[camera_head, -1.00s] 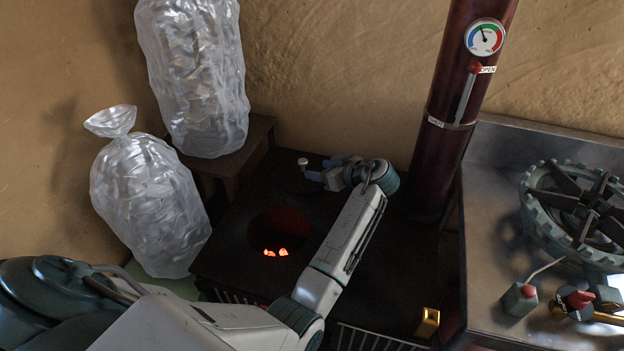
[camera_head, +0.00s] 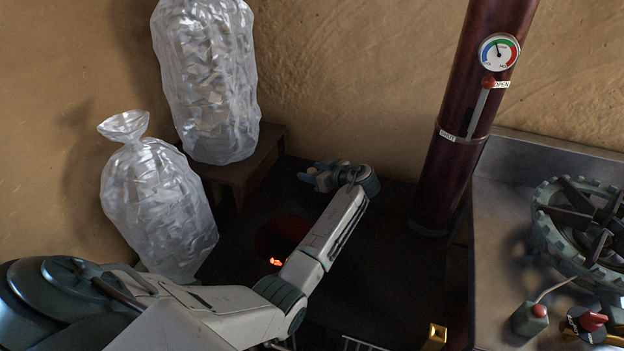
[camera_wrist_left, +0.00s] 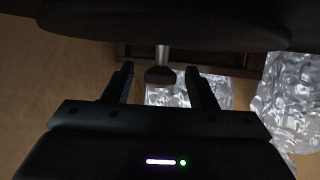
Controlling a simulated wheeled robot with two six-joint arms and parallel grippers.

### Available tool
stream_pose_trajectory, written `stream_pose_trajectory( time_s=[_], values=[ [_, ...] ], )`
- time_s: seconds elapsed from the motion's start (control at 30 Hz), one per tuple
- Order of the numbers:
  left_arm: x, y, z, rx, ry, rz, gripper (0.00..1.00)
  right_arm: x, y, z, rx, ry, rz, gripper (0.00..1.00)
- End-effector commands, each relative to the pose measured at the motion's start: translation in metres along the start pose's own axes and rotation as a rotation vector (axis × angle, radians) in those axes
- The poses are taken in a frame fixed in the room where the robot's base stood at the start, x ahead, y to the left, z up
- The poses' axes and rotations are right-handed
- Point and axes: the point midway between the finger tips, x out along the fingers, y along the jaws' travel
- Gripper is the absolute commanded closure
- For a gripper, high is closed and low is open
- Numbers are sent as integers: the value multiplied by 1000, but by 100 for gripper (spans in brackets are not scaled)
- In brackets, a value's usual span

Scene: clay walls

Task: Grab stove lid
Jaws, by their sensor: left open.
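My left gripper (camera_head: 314,177) is over the back of the dark stove top (camera_head: 370,262), beyond the round opening. In the left wrist view its two fingers (camera_wrist_left: 159,68) are open. A short pale stem with a dark knob end (camera_wrist_left: 160,75) shows between them, apart from both fingers. The stem meets a broad dark disc, which looks like the stove lid (camera_wrist_left: 165,25), across the top of that view. In the head view the lid cannot be made out against the dark stove, and its knob is hidden at the gripper. My right gripper is not in view.
The stove's round opening (camera_head: 270,232) glows with embers. Clear bags (camera_head: 207,85) and (camera_head: 160,205) stand at the left, the first on a wooden stand (camera_head: 238,178). A dark red pipe (camera_head: 462,150) rises behind the stove. A metal counter with a burner (camera_head: 585,228) is at the right.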

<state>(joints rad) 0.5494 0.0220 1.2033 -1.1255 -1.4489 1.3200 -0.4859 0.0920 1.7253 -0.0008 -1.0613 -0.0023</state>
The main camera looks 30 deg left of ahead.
Motion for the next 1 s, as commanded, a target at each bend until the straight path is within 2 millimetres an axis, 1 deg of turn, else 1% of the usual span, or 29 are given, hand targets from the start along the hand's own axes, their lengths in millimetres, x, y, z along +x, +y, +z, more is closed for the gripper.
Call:
stream_pose_trajectory(
  time_s=[0.1, 0.3, 0.37, 0.4, 0.57, 1.0],
  values=[
    [7, 0, 0, -1, -1, 0, 49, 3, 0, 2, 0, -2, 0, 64],
    [7, 0, 1, -1, -1, 1, 49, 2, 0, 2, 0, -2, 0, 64],
    [7, 0, 1, -1, -1, 1, 60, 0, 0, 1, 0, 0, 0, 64],
    [6, 0, 1, -1, -1, 1, 68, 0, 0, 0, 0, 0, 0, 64],
    [6, 0, 1, 0, -1, 1, 100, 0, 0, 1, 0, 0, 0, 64],
    [7, 1, -4, -2, 1, 2, 100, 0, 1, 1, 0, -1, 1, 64]
  ],
)
